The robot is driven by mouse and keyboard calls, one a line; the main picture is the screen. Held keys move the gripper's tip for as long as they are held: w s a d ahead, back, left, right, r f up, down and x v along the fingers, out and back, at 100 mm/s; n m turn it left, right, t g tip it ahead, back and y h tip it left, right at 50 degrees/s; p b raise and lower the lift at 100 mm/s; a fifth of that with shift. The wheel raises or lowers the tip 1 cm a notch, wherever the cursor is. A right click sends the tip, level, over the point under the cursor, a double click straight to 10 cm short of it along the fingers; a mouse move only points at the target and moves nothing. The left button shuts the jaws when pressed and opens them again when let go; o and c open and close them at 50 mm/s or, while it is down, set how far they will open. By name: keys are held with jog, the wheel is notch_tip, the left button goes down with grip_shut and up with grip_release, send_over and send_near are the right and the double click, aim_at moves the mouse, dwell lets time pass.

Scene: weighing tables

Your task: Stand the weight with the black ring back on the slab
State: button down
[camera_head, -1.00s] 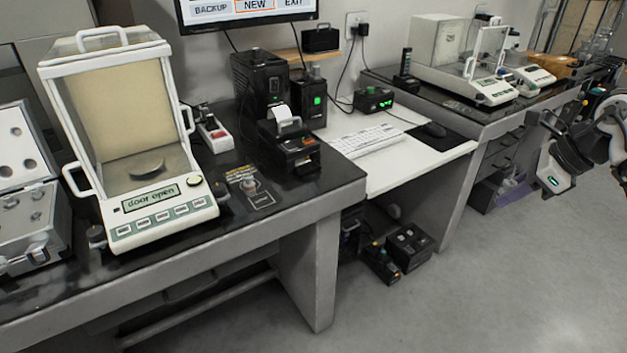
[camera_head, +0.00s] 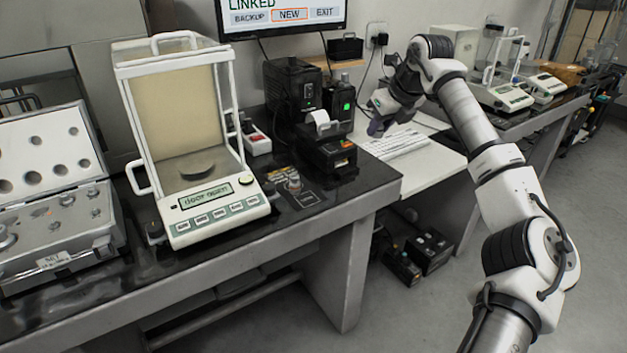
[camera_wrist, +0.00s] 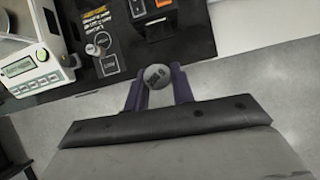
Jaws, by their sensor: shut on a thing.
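My gripper (camera_wrist: 158,88) is shut on a round grey metal weight (camera_wrist: 158,74), seen from above with dark marks on its top. Whether it has a black ring cannot be told. In the head view my gripper (camera_head: 378,118) hangs over the white desk section, right of the printer, and the weight does not show clearly. The black slab (camera_head: 365,190) is the dark glossy top of the left table. In the wrist view the slab (camera_wrist: 190,42) lies just beyond the fingertips. A small metal weight (camera_head: 293,182) stands on it beside printed labels; it also shows in the wrist view (camera_wrist: 103,40).
The balance (camera_head: 215,210) stands on the slab, its display reading "door open". An open weight case (camera_head: 60,235) is at left. The printer (camera_head: 330,150) stands behind the labels. A keyboard (camera_head: 395,143) lies on the white desk (camera_head: 435,165). The slab's front right corner is bare.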

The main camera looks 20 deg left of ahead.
jog(key=a+r+m, duration=0.2)
jog(key=a+r, duration=0.2)
jog(key=a, duration=1.2)
send_over(311, 178)
jog(key=s+d, duration=0.1)
jog(key=shift+t+h, duration=0.3)
jog(key=shift+h, duration=0.1)
jog(key=f, duration=1.5)
jog(key=shift+s+d+f, duration=0.15)
jog(key=shift+s, duration=0.05)
jog(key=shift+f+p, duration=0.45)
jog(key=shift+f, duration=1.9)
jog(key=shift+f, duration=0.1)
jog(key=c, duration=1.2)
grip_release()
